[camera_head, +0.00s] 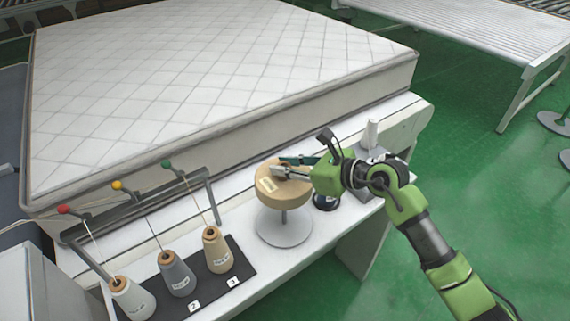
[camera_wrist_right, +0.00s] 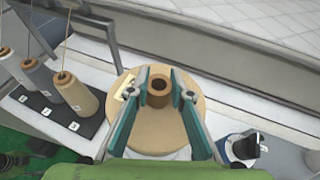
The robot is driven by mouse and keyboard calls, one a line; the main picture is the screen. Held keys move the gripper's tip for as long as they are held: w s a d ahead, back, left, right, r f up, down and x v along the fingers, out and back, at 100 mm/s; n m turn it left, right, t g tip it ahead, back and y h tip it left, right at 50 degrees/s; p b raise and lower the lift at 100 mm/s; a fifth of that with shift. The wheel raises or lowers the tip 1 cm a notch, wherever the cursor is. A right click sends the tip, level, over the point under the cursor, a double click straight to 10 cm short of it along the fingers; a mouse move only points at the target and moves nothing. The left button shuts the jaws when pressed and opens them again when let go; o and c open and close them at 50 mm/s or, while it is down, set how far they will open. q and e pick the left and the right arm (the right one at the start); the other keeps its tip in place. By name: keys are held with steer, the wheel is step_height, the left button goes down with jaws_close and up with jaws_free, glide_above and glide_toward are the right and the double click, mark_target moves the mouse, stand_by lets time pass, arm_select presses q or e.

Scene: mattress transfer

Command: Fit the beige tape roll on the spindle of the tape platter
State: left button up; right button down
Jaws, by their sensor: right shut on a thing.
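The beige tape roll (camera_head: 268,196) is a thick round disc with a pale label and a brown core (camera_wrist_right: 159,98) standing up at its middle. My right gripper (camera_head: 283,172) reaches in from the right, its teal fingers shut on either side of the core, as the right wrist view shows (camera_wrist_right: 160,80). The roll is level above the pale grey round tape platter (camera_head: 285,236), with a clear gap between them. The platter's thin upright spindle (camera_head: 284,216) shows under the roll. Whether its tip is inside the core is hidden. My left gripper is not in view.
Three thread cones (camera_head: 216,249) stand on a black numbered mat (camera_head: 240,267) to the left, under a thread rail (camera_head: 213,196). A dark round object (camera_head: 325,202) and a grey block with a white cone (camera_head: 371,134) are at the right. The mattress (camera_head: 220,75) lies behind.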

steer(key=shift+f+b, duration=1.3)
steer(key=shift+f, duration=0.6)
steer(key=shift+f+b, duration=4.7)
steer(key=shift+f, duration=1.05)
steer(key=c, duration=1.7)
jaws_free()
steer(key=shift+s+f, duration=0.1)
steer(key=v, duration=1.2)
